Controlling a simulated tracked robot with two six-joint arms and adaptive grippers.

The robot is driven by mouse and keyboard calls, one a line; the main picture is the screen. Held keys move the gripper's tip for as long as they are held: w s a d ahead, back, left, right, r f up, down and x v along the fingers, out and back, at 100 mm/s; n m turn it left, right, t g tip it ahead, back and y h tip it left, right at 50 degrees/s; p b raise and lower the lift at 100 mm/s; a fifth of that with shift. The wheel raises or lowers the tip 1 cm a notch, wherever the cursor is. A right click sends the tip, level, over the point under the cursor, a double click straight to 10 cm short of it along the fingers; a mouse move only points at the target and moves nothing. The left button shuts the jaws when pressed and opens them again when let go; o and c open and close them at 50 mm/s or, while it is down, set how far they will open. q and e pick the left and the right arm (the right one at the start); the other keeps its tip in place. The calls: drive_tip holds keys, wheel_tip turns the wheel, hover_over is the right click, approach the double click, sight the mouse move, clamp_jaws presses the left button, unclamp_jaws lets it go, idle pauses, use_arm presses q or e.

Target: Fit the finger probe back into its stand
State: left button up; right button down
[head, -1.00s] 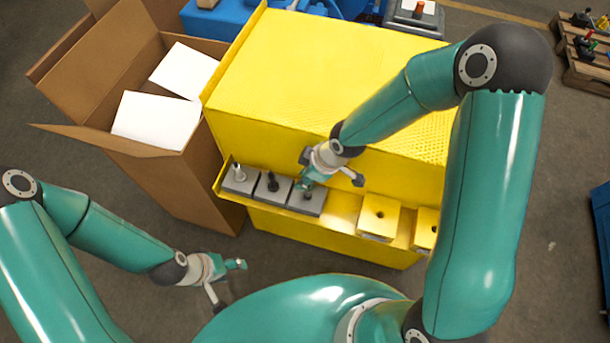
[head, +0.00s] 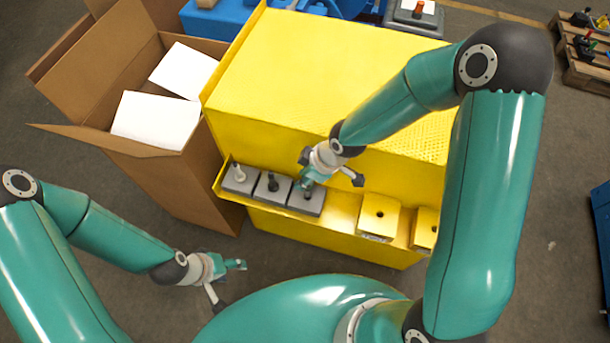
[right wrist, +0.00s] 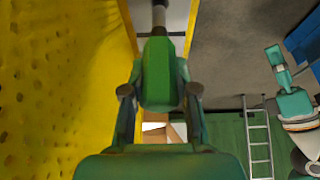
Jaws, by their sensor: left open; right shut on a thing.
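My right gripper (head: 308,182) is low over the yellow ledge, at the third grey stand block (head: 306,203). It is shut on the finger probe, which its fingers mostly hide in the head view. A dark spot shows on the block's top below the fingertips. I cannot tell whether the probe is inside the block or above it. My left gripper (head: 232,283) is open and empty, over the floor to the left of my body.
To the left on the ledge, a grey block (head: 232,186) holds a whitish piece (head: 239,174) and another (head: 263,193) a black piece (head: 272,181). Yellow blocks with holes (head: 378,223) sit to the right. The yellow housing (head: 310,70) rises behind; an open carton (head: 190,185) stands left.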

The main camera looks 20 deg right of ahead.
drive_tip(key=shift+f+b, duration=2.05)
drive_tip(key=c, duration=0.8)
unclamp_jaws()
drive_tip(key=shift+r, duration=0.1)
drive_tip(key=shift+r, duration=0.1)
drive_tip(key=v, duration=1.1)
drive_tip(key=shift+s+d+r, duration=0.1)
drive_tip(key=shift+d+r, duration=0.05)
drive_tip(key=shift+r, duration=0.15)
